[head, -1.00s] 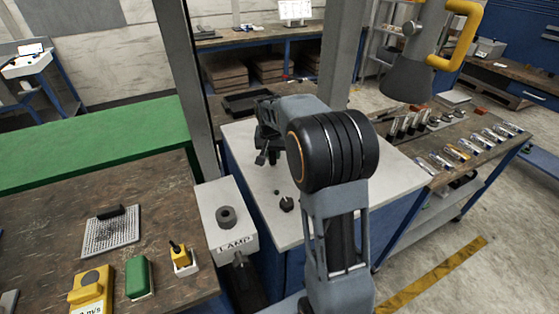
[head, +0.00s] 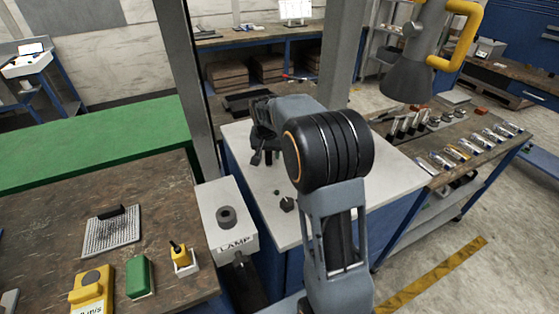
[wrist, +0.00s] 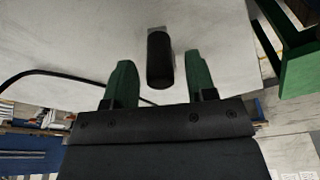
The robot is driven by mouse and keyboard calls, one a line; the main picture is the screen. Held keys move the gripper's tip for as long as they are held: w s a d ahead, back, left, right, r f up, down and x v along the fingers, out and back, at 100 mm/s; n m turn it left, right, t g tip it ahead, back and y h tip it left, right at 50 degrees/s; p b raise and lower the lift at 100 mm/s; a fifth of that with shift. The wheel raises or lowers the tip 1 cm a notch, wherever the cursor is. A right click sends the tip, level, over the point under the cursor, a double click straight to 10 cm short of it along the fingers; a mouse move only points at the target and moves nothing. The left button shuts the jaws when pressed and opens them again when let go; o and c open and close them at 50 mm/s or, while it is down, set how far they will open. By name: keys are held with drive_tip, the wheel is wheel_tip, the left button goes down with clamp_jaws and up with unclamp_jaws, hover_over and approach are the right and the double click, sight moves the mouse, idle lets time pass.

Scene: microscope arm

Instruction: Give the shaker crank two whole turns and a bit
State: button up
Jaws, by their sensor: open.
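In the wrist view my gripper (wrist: 160,85) has two green fingers, spread apart. A black upright-looking cylinder, which looks like the crank handle (wrist: 160,58), stands between the fingertips with a gap on each side; its lower end overlaps the space between the fingers. I cannot tell its exact depth. In the head view my arm covers much of the pale table (head: 390,172), and my gripper (head: 258,156) shows only partly as a dark shape at the far left of that table. The shaker body and crank arm cannot be made out there.
Small dark knobs (head: 287,204) stand on the pale table's near left. A grey lamp head with yellow handle (head: 408,78) hangs at upper right. A dark curved line (wrist: 50,75) crosses the wrist view.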

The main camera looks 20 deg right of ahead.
drive_tip(key=shift+r, duration=0.15)
wheel_tip(320, 180, up, 8)
drive_tip(key=p, duration=0.6)
idle(0.4)
